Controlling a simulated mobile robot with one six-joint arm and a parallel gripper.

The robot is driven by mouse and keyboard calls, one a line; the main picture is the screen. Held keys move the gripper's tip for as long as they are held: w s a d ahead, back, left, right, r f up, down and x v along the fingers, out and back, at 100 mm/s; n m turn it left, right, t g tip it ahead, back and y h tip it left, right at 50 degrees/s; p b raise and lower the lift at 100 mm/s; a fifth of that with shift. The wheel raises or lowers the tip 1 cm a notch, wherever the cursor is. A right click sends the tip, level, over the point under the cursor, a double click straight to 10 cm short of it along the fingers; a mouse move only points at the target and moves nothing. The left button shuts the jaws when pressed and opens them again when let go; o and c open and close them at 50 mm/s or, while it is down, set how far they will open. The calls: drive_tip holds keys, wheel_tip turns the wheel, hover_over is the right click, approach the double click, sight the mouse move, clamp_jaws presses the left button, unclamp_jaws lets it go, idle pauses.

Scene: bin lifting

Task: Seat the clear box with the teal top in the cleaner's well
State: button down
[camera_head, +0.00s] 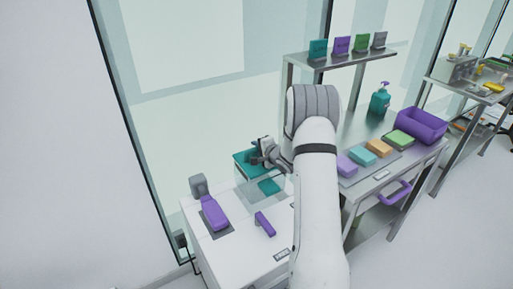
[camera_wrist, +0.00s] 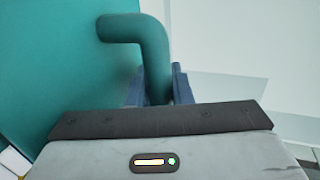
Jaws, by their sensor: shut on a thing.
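The teal top (camera_head: 243,162) of the clear box is at the far side of the white cleaner counter (camera_head: 222,250) in the head view. My gripper (camera_head: 263,153) is at its right side. In the wrist view the teal top (camera_wrist: 55,75) fills the left, and its bent teal handle (camera_wrist: 152,45) passes between the fingers of my gripper (camera_wrist: 158,88), which is shut on it. A pale see-through area with a teal patch (camera_head: 269,187) lies just below the top. I cannot tell the box's clear walls from the well there, nor whether they touch.
A purple-topped unit (camera_head: 214,213) and a small purple bar (camera_head: 264,224) are on the counter. To the right, a steel table holds coloured blocks (camera_head: 378,147), a purple bin (camera_head: 421,124) and a teal pump bottle (camera_head: 380,102). My arm hides part of the counter's right side.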

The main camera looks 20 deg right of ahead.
wheel_tip(320, 180, down, 2)
drive_tip(key=shift+a+f+b, duration=0.1)
drive_tip(key=shift+f+b, duration=0.15)
drive_tip(key=shift+b, duration=0.65)
drive_tip(key=shift+f+b, duration=2.5)
drive_tip(key=shift+f, duration=2.05)
drive_tip(key=shift+s+r, duration=0.1)
drive_tip(key=shift+s, duration=0.4)
drive_tip(key=shift+f, duration=0.4)
drive_tip(key=c, duration=1.2)
unclamp_jaws()
drive_tip(key=shift+f, duration=0.1)
